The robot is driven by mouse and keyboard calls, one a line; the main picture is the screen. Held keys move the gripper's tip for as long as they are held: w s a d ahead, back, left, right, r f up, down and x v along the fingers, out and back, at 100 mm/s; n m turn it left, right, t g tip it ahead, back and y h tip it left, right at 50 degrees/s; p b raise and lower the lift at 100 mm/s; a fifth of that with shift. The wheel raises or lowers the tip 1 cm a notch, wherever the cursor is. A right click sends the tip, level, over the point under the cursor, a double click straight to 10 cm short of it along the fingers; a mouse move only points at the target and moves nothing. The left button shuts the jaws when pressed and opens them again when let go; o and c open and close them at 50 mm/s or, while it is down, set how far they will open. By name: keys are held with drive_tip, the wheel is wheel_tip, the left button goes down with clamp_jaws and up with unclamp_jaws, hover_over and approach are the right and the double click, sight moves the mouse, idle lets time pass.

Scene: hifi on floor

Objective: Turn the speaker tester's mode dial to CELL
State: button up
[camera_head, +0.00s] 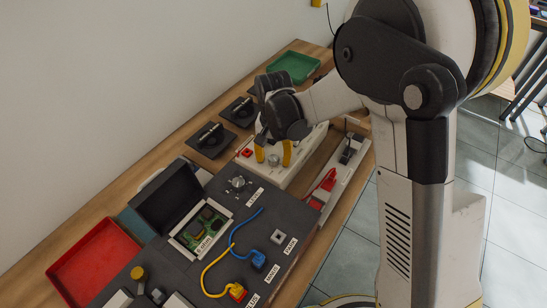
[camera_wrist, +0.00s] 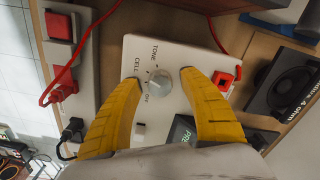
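The speaker tester (camera_head: 308,152) is a white box on the bench; in the wrist view its white face (camera_wrist: 180,50) fills the middle. Its mode dial (camera_wrist: 158,79) is a round silver knob with TONE, CELL and a partly hidden label, probably OFF, around it. Which label the dial points to cannot be told. My gripper (camera_wrist: 161,77) is open, its yellow fingertips on either side of the dial with gaps showing. In the head view my gripper (camera_head: 273,154) is over the tester, pointing down at the dial (camera_head: 273,159).
A red button (camera_wrist: 222,78) and dark screen (camera_wrist: 182,130) are on the tester. A power strip (camera_head: 345,160) with red plugs runs alongside. Black speaker units (camera_head: 210,140) stand behind. A dark panel (camera_head: 275,215) with cables, a red tray (camera_head: 95,262) and green tray (camera_head: 294,67) share the bench.

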sight(274, 158)
wheel_tip(274, 158, up, 12)
idle(0.7)
drive_tip(key=s+d+r+n+t, duration=0.1)
drive_tip(key=s+d+r+t, duration=0.2)
drive_tip(key=s+d, duration=0.4)
drive_tip(key=s+d+r+n+t, duration=0.2)
drive_tip(key=s+d+r+t, duration=0.1)
drive_tip(key=s+d, duration=0.5)
drive_tip(key=s+t, duration=0.1)
drive_tip(key=s, duration=0.1)
drive_tip(key=shift+s+d+r, duration=0.25)
drive_tip(key=shift+s+r, duration=0.1)
drive_tip(key=shift+s, duration=0.05)
